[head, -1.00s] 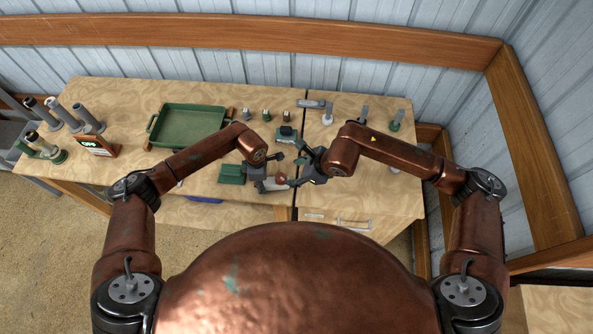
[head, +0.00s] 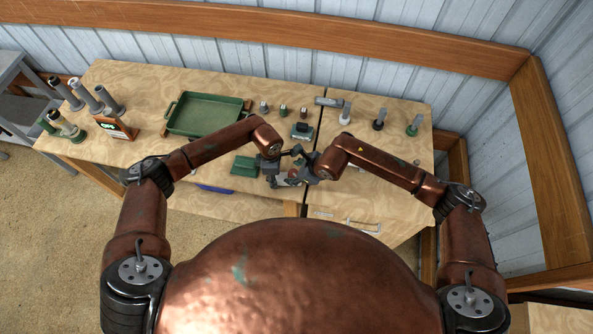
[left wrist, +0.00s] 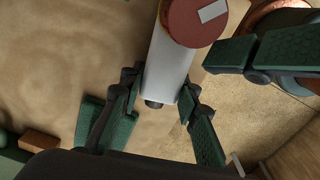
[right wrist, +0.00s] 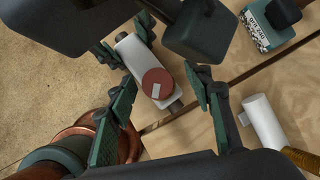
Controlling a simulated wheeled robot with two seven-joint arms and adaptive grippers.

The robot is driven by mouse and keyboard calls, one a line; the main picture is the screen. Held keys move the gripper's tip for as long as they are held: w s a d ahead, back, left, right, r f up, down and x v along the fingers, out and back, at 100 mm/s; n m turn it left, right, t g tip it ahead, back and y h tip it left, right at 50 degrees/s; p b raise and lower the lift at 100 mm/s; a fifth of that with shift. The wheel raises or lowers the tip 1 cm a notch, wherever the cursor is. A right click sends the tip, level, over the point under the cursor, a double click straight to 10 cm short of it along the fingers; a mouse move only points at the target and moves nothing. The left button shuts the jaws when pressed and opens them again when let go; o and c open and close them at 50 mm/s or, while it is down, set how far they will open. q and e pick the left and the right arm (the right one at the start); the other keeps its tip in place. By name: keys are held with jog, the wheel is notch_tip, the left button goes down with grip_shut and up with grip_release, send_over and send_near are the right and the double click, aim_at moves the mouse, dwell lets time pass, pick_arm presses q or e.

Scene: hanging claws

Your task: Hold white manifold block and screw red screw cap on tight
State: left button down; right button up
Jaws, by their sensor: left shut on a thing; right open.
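The white manifold block (left wrist: 172,68) is held between the fingers of my left gripper (left wrist: 160,108), which is shut on it. The round red screw cap (left wrist: 195,20), with a pale rectangular mark, sits at one end of the block. In the right wrist view, the cap (right wrist: 157,83) faces the camera on the white block (right wrist: 132,52). My right gripper (right wrist: 160,85) is open, with its fingers apart on either side of the cap; one finger shows close beside the cap in the left wrist view. In the head view, both grippers largely hide block and cap.
A grey-green device (head: 302,131) and several small holders stand behind the grippers. A dark seam divides the worktop.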

jog(key=shift+c, duration=0.3)
grip_shut()
dwell(0.6)
jog(key=shift+w+r, duration=0.1)
dwell(0.4)
jog(key=shift+w+g+h, duration=0.15)
jog(key=shift+g+h, duration=0.15)
jog(key=shift+g, duration=0.1)
